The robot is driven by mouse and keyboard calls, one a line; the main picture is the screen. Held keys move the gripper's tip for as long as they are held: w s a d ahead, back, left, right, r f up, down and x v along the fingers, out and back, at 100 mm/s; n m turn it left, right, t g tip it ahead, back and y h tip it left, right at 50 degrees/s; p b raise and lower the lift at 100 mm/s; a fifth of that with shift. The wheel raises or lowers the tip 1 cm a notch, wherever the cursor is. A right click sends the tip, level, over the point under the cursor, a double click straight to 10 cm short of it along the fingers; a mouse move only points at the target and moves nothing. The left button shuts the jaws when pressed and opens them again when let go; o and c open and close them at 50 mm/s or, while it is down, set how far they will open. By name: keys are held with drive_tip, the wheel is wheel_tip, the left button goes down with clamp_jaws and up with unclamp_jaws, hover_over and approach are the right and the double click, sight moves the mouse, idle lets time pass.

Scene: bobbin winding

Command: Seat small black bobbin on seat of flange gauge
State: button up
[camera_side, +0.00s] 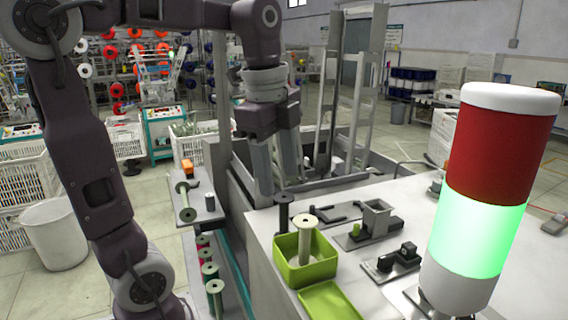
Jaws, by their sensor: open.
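A small black bobbin (284,212) stands upright at the back of the green box (318,270). I cannot tell whether its foot is inside the box or behind it. My gripper (277,190) points down above the bobbin, fingers apart and empty, with the tips close to its top flange. Two fixtures stand on the white table: a grey block fixture (377,217) and a low dark fixture on a plate (397,257). Either could be the flange gauge; I cannot tell which, and no seat is clearly visible.
A cream bobbin (306,240) stands in the green box. A green lid or tray (328,302) lies in front. A red and green signal light (487,200) blocks the right side of the table (262,222). More spools stand on a lower shelf at left.

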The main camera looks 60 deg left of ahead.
sight(284, 197)
drive_tip(key=w+a+m, duration=0.1)
drive_tip(key=m, duration=0.1)
drive_tip(key=w+a+m+g, duration=0.1)
drive_tip(key=a, duration=0.1)
drive_tip(key=w+a+m, duration=0.1)
drive_tip(key=a+m, duration=0.1)
drive_tip(key=shift+w+r+m+g, duration=0.25)
drive_tip(key=shift+w+m+g, duration=0.05)
drive_tip(key=shift+d+f, duration=0.15)
drive_tip(key=shift+f, duration=3.5)
drive_tip(key=c, duration=0.8)
drive_tip(key=shift+r, duration=2.55)
drive_tip(key=shift+c, duration=0.2)
drive_tip(key=shift+w, duration=0.1)
drive_tip(key=w+a+r, duration=0.2)
drive_tip(key=w, duration=1.6)
drive_tip(key=shift+w+d+f, duration=0.1)
drive_tip(key=shift+w+f, duration=0.05)
drive_tip(key=shift+f, duration=1.25)
drive_tip(key=shift+w+d+f, duration=0.1)
drive_tip(key=shift+f, duration=1.25)
